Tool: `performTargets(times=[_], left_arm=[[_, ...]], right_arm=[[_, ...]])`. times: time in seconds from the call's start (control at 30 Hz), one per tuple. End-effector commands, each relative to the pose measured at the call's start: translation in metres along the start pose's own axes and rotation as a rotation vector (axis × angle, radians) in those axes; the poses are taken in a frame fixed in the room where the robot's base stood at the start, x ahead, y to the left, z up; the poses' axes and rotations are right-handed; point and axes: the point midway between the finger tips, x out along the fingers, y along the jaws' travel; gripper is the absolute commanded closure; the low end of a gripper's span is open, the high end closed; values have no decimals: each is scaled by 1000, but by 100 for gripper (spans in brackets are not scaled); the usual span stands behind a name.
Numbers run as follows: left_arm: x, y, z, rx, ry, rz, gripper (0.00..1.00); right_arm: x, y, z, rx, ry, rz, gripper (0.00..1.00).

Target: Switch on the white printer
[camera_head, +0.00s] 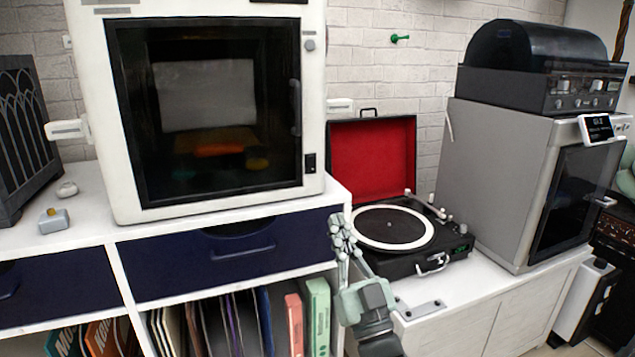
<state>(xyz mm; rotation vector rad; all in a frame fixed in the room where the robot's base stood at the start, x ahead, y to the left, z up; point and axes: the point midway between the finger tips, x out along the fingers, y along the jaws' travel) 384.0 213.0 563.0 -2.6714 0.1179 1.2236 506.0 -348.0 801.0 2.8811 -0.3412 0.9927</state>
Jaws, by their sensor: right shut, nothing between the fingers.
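The white printer (86,120) stands on the white cabinet at the left centre, with a large dark glass door facing me. A small black switch (310,162) sits low on the right side of its front frame, and a round grey knob (310,45) sits near the top. My right gripper (341,228) is shut and empty. It shows below and to the right of the switch, in front of the cabinet's right end, apart from the printer. My left gripper is out of view.
A record player (400,228) with an open red lid stands right of the printer. A grey printer (485,175) stands at the right. A small grey-blue box (54,221) lies at the left. Navy drawers (225,262) and shelved folders (317,310) are below.

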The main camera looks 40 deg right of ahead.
Motion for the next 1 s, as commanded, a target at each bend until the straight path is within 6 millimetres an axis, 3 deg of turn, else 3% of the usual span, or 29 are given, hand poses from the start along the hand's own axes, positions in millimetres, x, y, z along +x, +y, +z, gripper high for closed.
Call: performTargets(times=[0.4, 0.6, 1.0], left_arm=[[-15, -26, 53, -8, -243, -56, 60], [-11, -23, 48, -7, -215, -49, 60], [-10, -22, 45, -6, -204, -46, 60]], right_arm=[[89, 0, -3, -1, 4, -1, 100], [105, 0, 22, -1, 0, 0, 100], [112, 0, 28, -2, 0, -1, 100]])
